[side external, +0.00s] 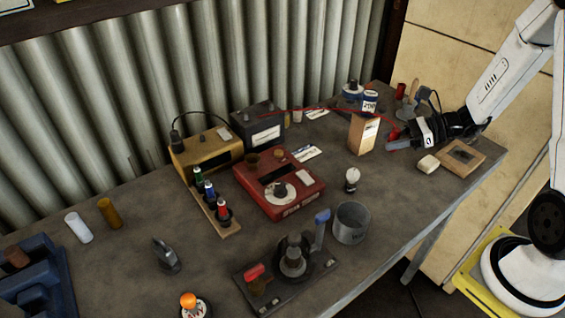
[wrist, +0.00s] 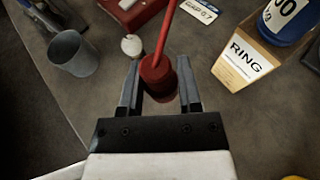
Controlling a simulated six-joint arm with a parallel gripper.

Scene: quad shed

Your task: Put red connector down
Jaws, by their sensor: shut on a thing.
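My gripper (side external: 397,141) is at the right part of the bench, just right of the tan box. In the wrist view my gripper (wrist: 158,85) has its two fingers on either side of the red connector (wrist: 157,70) and is shut on it. The red connector also shows in the side view (side external: 394,131), partly hidden by the fingers. A red cable (side external: 320,108) runs from it leftward over the bench to the dark battery box (side external: 258,124). The connector looks held above the grey bench top (wrist: 60,115); its exact height I cannot tell.
A tan box labelled RING (side external: 363,137) with a can (side external: 370,101) on top stands close to my gripper. A metal cup (side external: 351,222), a small bulb (side external: 352,180) and a red device (side external: 279,190) stand leftward. Bare bench shows near the front edge.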

